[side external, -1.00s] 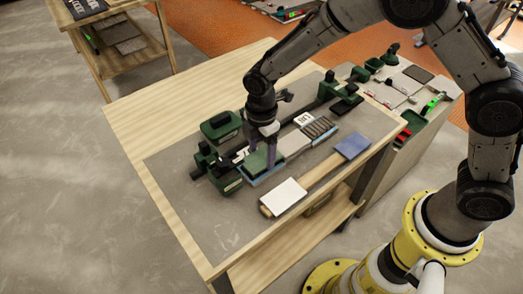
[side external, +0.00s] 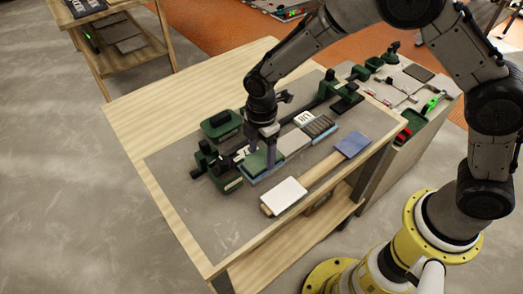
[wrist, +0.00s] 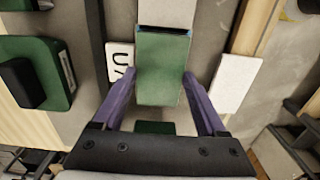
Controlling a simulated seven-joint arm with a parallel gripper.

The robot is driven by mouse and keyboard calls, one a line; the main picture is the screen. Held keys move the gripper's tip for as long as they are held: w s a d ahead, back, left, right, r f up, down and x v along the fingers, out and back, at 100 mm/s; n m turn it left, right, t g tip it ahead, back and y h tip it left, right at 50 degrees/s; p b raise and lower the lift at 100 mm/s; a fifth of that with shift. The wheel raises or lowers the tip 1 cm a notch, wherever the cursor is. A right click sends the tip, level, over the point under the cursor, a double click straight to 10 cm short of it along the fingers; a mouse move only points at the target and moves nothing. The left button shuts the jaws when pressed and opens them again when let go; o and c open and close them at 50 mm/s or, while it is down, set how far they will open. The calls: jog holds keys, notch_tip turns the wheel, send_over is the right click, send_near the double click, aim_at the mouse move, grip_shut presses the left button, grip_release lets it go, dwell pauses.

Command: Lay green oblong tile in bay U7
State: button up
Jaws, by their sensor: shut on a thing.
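The green oblong tile (wrist: 162,62) lies flat between the two purple fingers of my gripper (wrist: 159,78) in the wrist view. My gripper is shut on its sides. In the side view my gripper (side external: 262,150) points down over the work table, and the tile (side external: 258,162) shows low in a row, just above or on a blue-edged base; I cannot tell if it touches. A white label beginning with U (wrist: 120,61) lies left of the tile in the wrist view. The bay floor under the tile is hidden.
A grey tile (side external: 293,142) and a dark ribbed tile (side external: 318,126) continue the row. Green clamp-like blocks (side external: 221,126) stand close by. The left tabletop is clear.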

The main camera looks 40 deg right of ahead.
jog(key=shift+f, duration=0.25)
dwell(0.3)
jog(key=o, duration=0.9)
jog(key=shift+r, duration=4)
jog(key=shift+d, duration=0.1)
